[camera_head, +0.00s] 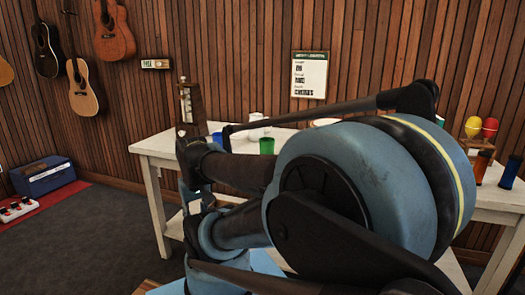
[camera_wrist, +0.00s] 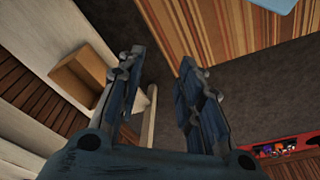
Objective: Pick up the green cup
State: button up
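The green cup (camera_head: 267,146) stands on the white table (camera_head: 160,146), partly in view just above my arm in the head view. A blue cup (camera_head: 218,138) stands to its left. My gripper (camera_wrist: 162,62) is open and empty in the wrist view, with its two fingers apart. The wrist view shows dark carpet and a striped surface beyond the fingers, and no green cup. In the head view my arm covers much of the table, and the fingertips cannot be made out.
A brown box (camera_wrist: 80,75) shows left of my fingers. A blue amplifier (camera_head: 43,175) stands on the floor at left. Carpet (camera_head: 85,235) is open at front left.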

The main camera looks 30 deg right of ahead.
jog(key=o, duration=0.4)
jog(key=shift+s+r, duration=0.1)
jog(key=shift+r, duration=0.05)
jog(key=o, duration=0.7)
jog(key=shift+w+d+r+m, duration=0.15)
jog(key=shift+r+m, duration=0.1)
jog(key=shift+r, duration=0.3)
jog(key=shift+w+d+r+m, duration=0.1)
jog(key=shift+r+m, duration=0.15)
jog(key=shift+r, duration=0.25)
jog(key=shift+o, duration=0.2)
jog(key=w+d+r+m+g, duration=0.1)
jog(key=w+d+r+m, duration=0.9)
jog(key=d, duration=0.2)
jog(key=w+d+r+m+g, duration=0.1)
jog(key=w+d+r+m, duration=0.9)
jog(key=d, duration=0.3)
jog(key=w+d+r+m, duration=0.25)
jog(key=d+m, duration=0.45)
jog(key=d, duration=0.8)
jog(key=f, duration=1.7)
jog(key=shift+s+a, duration=0.3)
jog(key=shift+s, duration=0.05)
